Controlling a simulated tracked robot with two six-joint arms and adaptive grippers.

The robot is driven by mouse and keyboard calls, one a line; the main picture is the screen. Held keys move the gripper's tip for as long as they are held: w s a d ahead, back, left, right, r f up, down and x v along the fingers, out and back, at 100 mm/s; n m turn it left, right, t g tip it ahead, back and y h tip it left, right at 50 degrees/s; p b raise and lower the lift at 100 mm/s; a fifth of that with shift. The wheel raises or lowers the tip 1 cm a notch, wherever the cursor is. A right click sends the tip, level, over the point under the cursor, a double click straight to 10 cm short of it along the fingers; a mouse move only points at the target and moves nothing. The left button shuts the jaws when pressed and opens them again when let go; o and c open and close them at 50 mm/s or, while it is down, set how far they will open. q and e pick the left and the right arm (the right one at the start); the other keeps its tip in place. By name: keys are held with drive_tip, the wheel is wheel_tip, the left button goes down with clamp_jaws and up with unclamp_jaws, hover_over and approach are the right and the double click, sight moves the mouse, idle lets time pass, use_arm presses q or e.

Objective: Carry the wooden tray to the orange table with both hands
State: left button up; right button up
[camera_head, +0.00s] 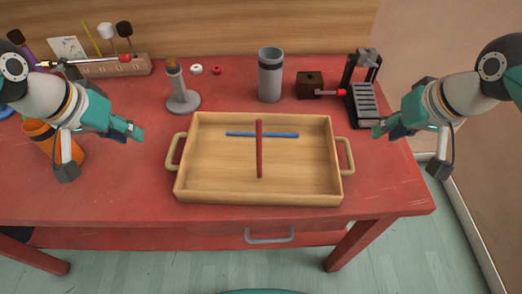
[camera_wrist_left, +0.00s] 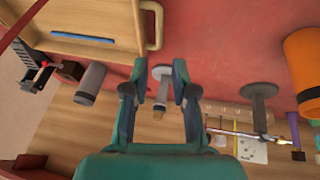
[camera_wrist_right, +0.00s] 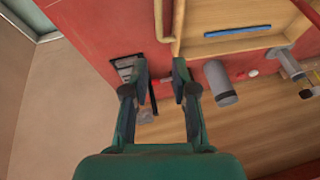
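The wooden tray (camera_head: 258,198) lies flat on a red table, with a loop handle at its left end (camera_head: 172,150) and another at its right end (camera_head: 349,156). No orange table shows.
Behind the tray stand a grey stand (camera_head: 183,100), a grey cylinder (camera_head: 270,82), a dark wooden box (camera_head: 309,84) and a black-framed device (camera_head: 362,95). An orange cup (camera_head: 38,132) and a mallet rack (camera_head: 118,67) are at left. The red table's front edge (camera_head: 110,222) is clear.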

sight(170, 153)
use_arm(q)
drive_tip(key=shift+w+f, duration=0.1)
